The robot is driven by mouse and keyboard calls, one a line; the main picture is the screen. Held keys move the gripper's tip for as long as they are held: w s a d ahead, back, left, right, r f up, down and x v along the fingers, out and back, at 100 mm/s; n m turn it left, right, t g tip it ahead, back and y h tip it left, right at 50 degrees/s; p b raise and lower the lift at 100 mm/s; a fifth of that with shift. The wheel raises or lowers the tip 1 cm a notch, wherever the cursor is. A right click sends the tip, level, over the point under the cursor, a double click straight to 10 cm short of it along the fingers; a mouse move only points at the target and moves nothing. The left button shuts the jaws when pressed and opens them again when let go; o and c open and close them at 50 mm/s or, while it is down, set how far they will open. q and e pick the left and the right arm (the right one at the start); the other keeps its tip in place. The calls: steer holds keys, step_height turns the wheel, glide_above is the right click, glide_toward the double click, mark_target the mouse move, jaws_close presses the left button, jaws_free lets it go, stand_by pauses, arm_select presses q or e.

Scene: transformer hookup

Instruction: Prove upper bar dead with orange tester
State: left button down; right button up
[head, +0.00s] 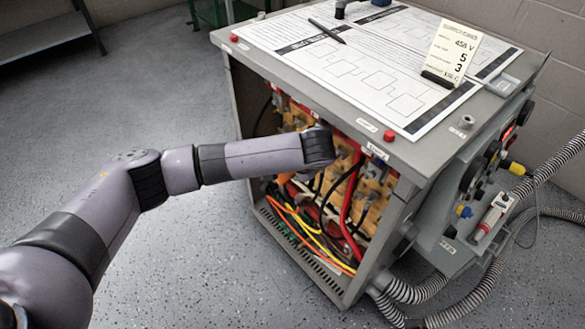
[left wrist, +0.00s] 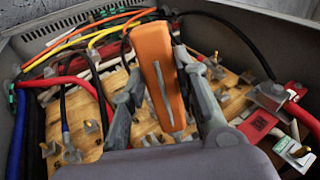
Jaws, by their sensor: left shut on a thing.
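My left arm reaches from the left into the open front of the grey cabinet (head: 385,215). In the left wrist view my left gripper (left wrist: 163,92) is shut on the orange tester (left wrist: 152,55), with one finger on each side. A thin grey strip runs along the tester's face. The tester is over yellow-tan boards (left wrist: 90,125) carrying metal clamps; whether it touches any metal cannot be told. In the head view my wrist covers the gripper and part of the boards (head: 369,205). Which metal piece is the upper bar is not clear. My right gripper is not in view.
Red, black, orange, yellow and green cables (head: 308,235) crowd the cabinet's lower part. A thick red cable (head: 347,208) runs down the front. Papers (head: 350,75), a pen (head: 327,31) and a sign (head: 452,52) are on top. Ribbed hoses (head: 480,292) lie at right.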

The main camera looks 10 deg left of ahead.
arm_select(q)
steer(key=shift+w+d+r, duration=0.1)
steer(key=shift+r, duration=0.05)
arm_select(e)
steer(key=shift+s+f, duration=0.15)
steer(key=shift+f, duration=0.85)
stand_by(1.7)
arm_select(q)
steer(key=shift+p, duration=0.3)
stand_by(0.4)
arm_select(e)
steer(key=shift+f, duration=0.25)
